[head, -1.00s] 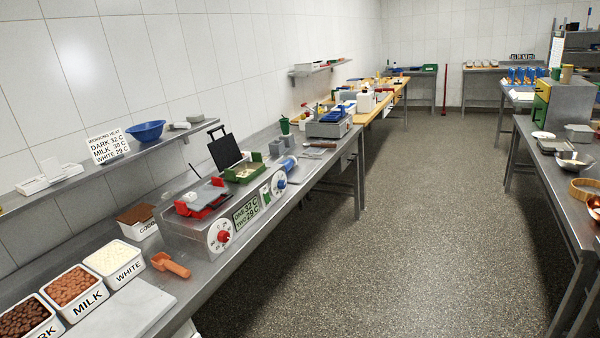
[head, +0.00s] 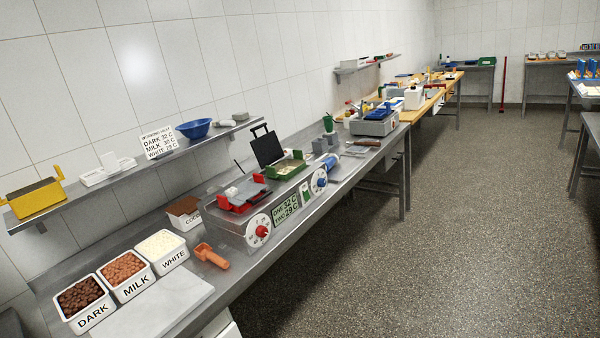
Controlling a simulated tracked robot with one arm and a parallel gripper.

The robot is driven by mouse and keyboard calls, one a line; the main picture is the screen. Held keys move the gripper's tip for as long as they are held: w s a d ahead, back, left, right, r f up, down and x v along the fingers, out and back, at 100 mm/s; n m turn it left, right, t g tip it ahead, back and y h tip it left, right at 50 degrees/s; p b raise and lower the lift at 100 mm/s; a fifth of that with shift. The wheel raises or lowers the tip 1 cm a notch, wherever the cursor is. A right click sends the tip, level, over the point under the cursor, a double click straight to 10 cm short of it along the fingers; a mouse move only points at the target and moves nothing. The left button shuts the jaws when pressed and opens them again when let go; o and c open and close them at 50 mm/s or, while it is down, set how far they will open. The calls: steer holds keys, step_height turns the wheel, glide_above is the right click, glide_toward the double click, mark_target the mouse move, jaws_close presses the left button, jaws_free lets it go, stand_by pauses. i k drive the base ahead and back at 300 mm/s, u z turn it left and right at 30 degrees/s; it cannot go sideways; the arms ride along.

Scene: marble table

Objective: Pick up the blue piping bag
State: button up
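My gripper is not in view. A small blue object (head: 331,161) lies on the steel counter at the right end of the tempering machine, just behind its blue dial. It may be the blue piping bag, but it is too small to tell. Another blue item (head: 377,115) sits on a grey box-like machine (head: 374,128) further along the counter.
The steel counter (head: 222,293) along the left wall holds DARK (head: 95,316), MILK and WHITE tubs, an orange scoop (head: 211,256) and the tempering machine (head: 290,208). A wall shelf (head: 90,193) overhangs it. The speckled floor (head: 460,240) is clear on the right.

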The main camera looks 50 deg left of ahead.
mark_target(332, 159)
steer(key=z, duration=0.05)
steer(key=i, duration=1.3)
steer(key=u, duration=1.75)
steer(key=i, duration=0.85)
steer(key=z, duration=0.3)
steer(key=i, duration=1.85)
steer(key=u, duration=0.1)
